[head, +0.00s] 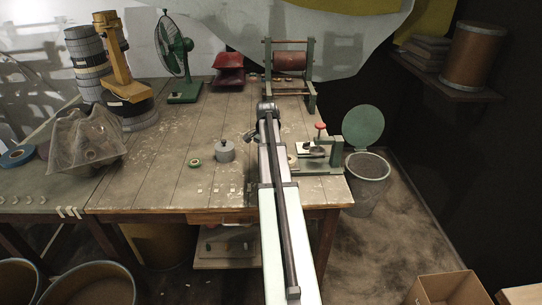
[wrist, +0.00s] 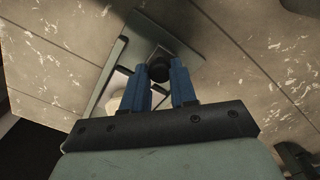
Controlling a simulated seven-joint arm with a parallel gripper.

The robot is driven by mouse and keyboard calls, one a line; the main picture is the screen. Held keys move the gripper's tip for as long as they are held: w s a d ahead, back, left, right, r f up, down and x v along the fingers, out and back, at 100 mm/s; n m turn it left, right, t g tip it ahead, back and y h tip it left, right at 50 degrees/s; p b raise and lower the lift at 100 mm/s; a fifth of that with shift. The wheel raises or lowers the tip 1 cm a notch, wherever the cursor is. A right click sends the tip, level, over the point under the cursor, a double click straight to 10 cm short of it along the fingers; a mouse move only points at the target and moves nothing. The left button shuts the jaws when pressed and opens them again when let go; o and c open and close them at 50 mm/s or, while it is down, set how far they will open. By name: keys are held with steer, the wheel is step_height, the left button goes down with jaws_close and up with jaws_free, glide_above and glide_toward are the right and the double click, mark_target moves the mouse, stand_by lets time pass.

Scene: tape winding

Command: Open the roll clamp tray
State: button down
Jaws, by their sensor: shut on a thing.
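The knob sits over a flat grey-green plate (wrist: 185,55) on the wooden table. A pale round part lies partly hidden behind the left finger. In the head view, a green clamp device (head: 336,154) with a red-topped lever (head: 320,126) stands at the table's right edge, beside my arm. I take it to be the roll clamp. My fingers and the knob are hidden behind my arm there, and I cannot tell how far the tray is open.
A grey cylinder with a small knob (head: 225,151) and a small green tape roll (head: 195,163) are left of my arm. A green winding stand (head: 291,62) and a red tray (head: 229,68) are at the back. An open-lidded bin (head: 367,168) stands right of the table. The table's middle is mostly clear.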

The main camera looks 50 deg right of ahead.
steer(key=c, duration=0.9)
jaws_free()
step_height(320, 180, up, 14)
steer(key=shift+f, duration=0.1)
stand_by(0.4)
